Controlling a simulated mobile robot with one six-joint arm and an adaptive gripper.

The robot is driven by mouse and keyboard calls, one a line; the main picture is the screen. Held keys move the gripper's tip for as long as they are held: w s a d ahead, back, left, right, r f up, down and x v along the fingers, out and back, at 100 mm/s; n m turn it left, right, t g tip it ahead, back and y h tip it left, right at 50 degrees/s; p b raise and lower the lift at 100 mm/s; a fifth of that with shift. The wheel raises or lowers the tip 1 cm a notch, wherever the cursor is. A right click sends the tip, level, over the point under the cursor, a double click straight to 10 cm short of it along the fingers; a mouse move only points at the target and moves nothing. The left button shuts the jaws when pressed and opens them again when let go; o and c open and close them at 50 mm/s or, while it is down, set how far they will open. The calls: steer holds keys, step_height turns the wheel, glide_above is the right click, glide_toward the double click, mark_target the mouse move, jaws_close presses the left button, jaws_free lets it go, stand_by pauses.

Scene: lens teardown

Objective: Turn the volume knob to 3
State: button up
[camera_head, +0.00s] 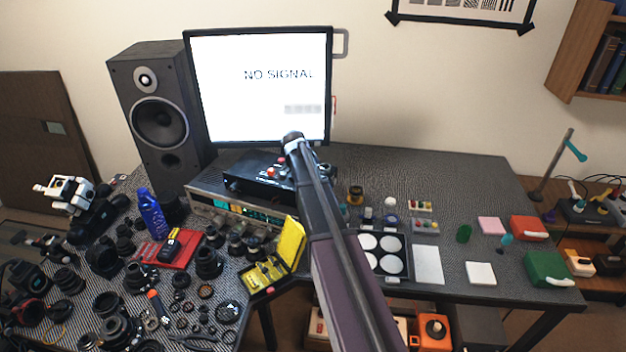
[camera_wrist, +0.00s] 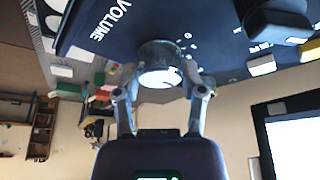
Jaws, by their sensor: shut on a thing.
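The volume knob (camera_wrist: 156,60) is a round grey knob with a bright face on a dark panel (camera_wrist: 100,40) in the wrist view. The white word VOLUME is printed beside it. My gripper (camera_wrist: 161,82) has one finger on each side of the knob and is shut on it. Small white marks show around the knob, but I cannot read a number 3 or a pointer. In the head view, a black box (camera_head: 247,176) with red parts sits below the monitor, where my arm ends. The arm hides the fingers and the knob there.
A lit monitor (camera_head: 262,100) reading NO SIGNAL stands behind the box, with a tall speaker (camera_head: 160,115) to its left. A black control (camera_wrist: 275,22) rises beside the knob in the wrist view. Lens parts crowd the left bench. A yellow case (camera_head: 290,243) stands open in front.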

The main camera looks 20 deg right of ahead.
steer(key=shift+w+a+m, duration=0.15)
steer(key=shift+w+m, duration=0.05)
steer(key=shift+m, duration=0.2)
steer(key=o, duration=1.2)
steer(key=shift+c, duration=0.2)
steer(key=shift+s, duration=0.1)
